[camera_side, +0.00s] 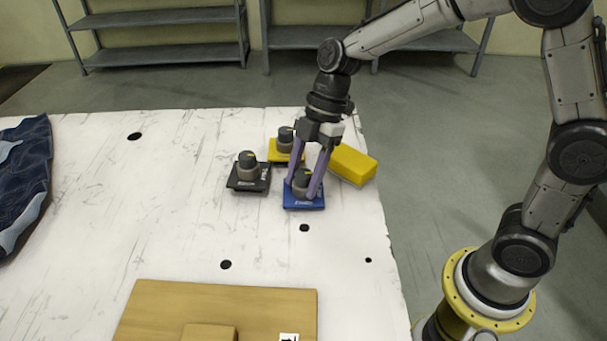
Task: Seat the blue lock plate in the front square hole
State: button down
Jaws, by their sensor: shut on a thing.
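The blue lock plate (304,205) is a flat blue square with a round grey-brown knob on top, near the right side of the white table. My gripper (301,187) points down over it, and its two purple fingers are shut on the knob. I cannot tell whether the plate still touches the table. A wooden board (230,301) with a smaller raised wooden block (209,332) lies at the bottom edge of the view, partly cut off. No square hole can be made out in this view.
A black plate with a knob (247,186) stands left of the blue one. A yellow plate with a knob (278,158) stands behind it, and a yellow block (352,164) lies to the right. A dark blue cloth (22,180) covers the left edge. The table between plates and board is clear.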

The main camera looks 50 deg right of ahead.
jog(key=shift+f, duration=0.25)
dwell(0.3)
grip_release()
dwell(0.5)
jog(key=shift+r, duration=3.5)
